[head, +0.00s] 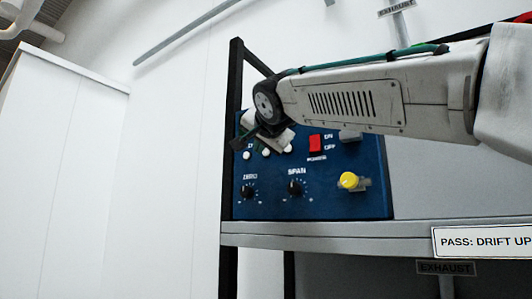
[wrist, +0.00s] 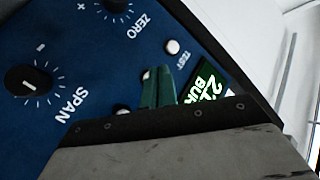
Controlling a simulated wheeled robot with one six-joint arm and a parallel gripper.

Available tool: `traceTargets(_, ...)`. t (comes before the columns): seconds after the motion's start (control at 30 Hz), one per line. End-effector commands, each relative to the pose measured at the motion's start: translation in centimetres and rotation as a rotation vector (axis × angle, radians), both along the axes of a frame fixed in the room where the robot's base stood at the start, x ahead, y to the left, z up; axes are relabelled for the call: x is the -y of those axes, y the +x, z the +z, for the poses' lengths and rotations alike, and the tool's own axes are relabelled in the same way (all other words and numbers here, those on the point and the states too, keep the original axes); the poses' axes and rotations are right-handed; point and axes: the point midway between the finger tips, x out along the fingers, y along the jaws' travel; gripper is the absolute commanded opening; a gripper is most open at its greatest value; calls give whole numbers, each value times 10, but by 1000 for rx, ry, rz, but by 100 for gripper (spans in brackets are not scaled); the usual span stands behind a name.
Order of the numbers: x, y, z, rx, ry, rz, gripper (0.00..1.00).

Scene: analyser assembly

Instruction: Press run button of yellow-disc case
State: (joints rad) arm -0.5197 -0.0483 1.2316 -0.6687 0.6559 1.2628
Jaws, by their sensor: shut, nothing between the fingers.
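The blue case (head: 318,190) stands on a shelf, with a yellow disc (head: 348,180) at its lower right front. Three small white buttons show below my gripper (head: 252,144): left (head: 246,155), middle (head: 266,152) and right (head: 288,149). In the wrist view my gripper (wrist: 158,73) is shut and empty, its green fingers pointing at the panel. The fingertips partly cover the middle button (wrist: 147,75); contact cannot be told. The button marked TEST (wrist: 173,46) is clear, and another button (wrist: 122,110) is partly hidden. No run label is readable.
The case also carries a ZERO knob (head: 248,192), a SPAN knob (head: 295,188) and a red power switch (head: 315,143). A lit green display (wrist: 206,84) is partly covered by my gripper. A black rack post (head: 231,130) stands at the case's left edge.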

Motion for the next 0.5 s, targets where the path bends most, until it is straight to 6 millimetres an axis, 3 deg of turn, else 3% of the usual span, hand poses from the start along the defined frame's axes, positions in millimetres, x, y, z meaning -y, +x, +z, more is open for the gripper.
traceTargets(0.17, -1, -1, 0, -1, 0, 1, 0)
traceTargets(0.5, -21, -26, 0, -1, -2, 2, 0)
